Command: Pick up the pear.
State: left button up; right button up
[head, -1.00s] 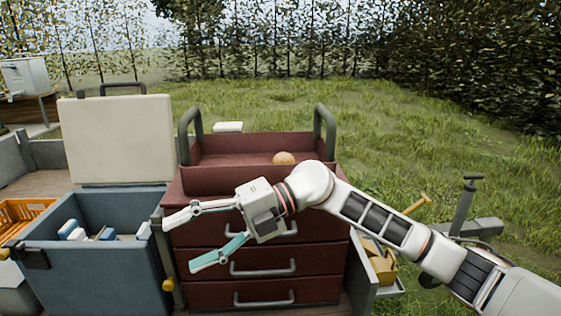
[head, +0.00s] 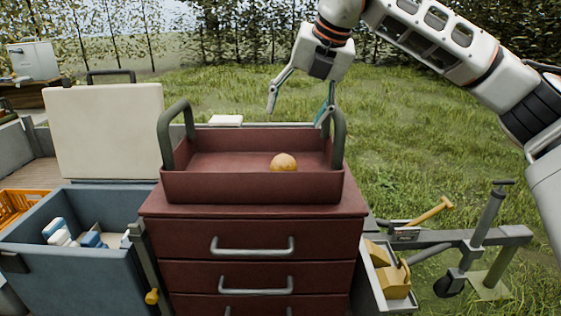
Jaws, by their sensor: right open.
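The pear (head: 284,162) is a round, orange-tan fruit. It lies inside the dark red tray (head: 250,188), right of its middle, partly hidden by the tray's front wall. The tray sits on top of a red drawer chest (head: 252,239). My right gripper (head: 299,112) is open and empty, above and a little to the right of the pear, with its fingers pointing down. Its right finger shows close to the tray's right handle (head: 339,135). My left gripper is not in view.
The tray's left handle (head: 173,137) also stands up high. A blue cooler (head: 84,270) with a raised cream lid (head: 105,132) stands at left, holding bottles. A side bin (head: 376,284) and a metal stand (head: 483,237) are at lower right. Open grass lies behind.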

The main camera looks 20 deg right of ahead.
send_near(288, 156)
notch_tip(288, 156, down, 2)
jog(key=w, duration=0.2)
jog(key=f, duration=0.2)
jog(key=a+f, duration=0.1)
jog(key=shift+w+f, duration=0.25)
jog(key=shift+f, duration=0.1)
jog(key=shift+w+a+f, duration=0.2)
jog(key=shift+w+f, duration=0.15)
jog(key=shift+f, duration=0.15)
jog(key=x, duration=0.4)
jog(key=shift+w+f, duration=0.15)
jog(key=shift+f, duration=0.1)
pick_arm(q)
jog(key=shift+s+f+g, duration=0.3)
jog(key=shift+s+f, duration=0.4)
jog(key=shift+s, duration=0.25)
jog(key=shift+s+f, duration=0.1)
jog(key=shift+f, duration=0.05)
pick_arm(e)
jog(key=c, duration=1.4)
